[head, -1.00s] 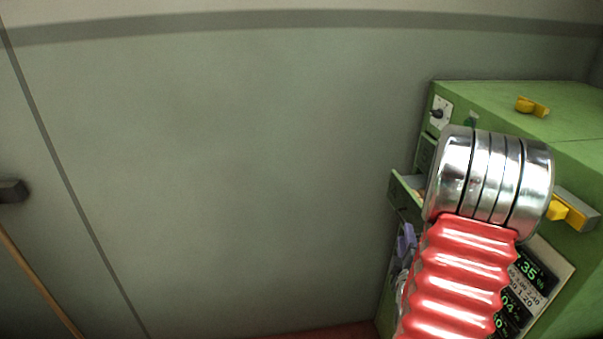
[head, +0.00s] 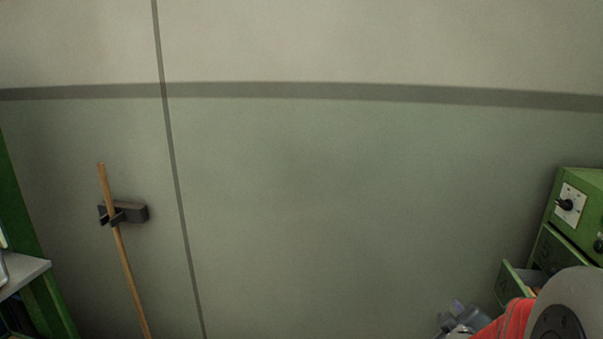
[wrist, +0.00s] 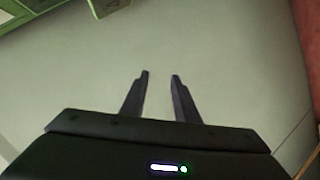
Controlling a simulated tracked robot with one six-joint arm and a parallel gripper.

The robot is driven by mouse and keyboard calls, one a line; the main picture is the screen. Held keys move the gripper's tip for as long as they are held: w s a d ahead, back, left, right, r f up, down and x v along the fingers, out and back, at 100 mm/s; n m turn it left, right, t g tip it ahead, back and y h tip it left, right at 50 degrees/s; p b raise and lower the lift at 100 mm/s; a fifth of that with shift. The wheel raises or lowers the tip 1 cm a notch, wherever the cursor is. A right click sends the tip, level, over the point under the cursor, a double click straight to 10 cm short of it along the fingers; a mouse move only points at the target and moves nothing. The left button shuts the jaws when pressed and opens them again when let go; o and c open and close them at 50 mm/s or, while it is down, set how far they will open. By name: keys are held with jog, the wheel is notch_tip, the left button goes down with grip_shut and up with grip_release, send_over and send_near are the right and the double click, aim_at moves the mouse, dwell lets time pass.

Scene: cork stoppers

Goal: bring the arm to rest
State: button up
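My gripper (wrist: 159,77) shows in the wrist view with its two dark fingers apart. Nothing is between them, and plain pale wall lies beyond. In the head view only a part of my arm shows, a grey rounded joint and a red sleeve at the bottom right corner. No cork stoppers can be made out in either view.
A green cabinet (head: 577,207) with a partly open drawer (head: 519,282) stands at the right, close to my arm. A wooden pole (head: 124,262) sits in a dark wall clip (head: 130,212). A grey shelf (head: 22,275) is at the left. The wall between is clear.

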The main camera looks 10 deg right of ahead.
jog(key=a+r+m+g+y, duration=0.1)
jog(key=a+r+m+y, duration=0.15)
jog(key=a, duration=0.75)
jog(key=s+a+r+m+g+y, duration=0.1)
jog(key=s+a+r+g+y, duration=0.1)
jog(key=s+a, duration=0.6)
jog(key=s+a+r+m+g+y, duration=0.1)
jog(key=s+a+r, duration=0.3)
jog(key=s+a, duration=0.4)
jog(key=a+g+y, duration=0.1)
jog(key=a, duration=0.3)
jog(key=shift+g, duration=0.3)
jog(key=shift+d, duration=0.1)
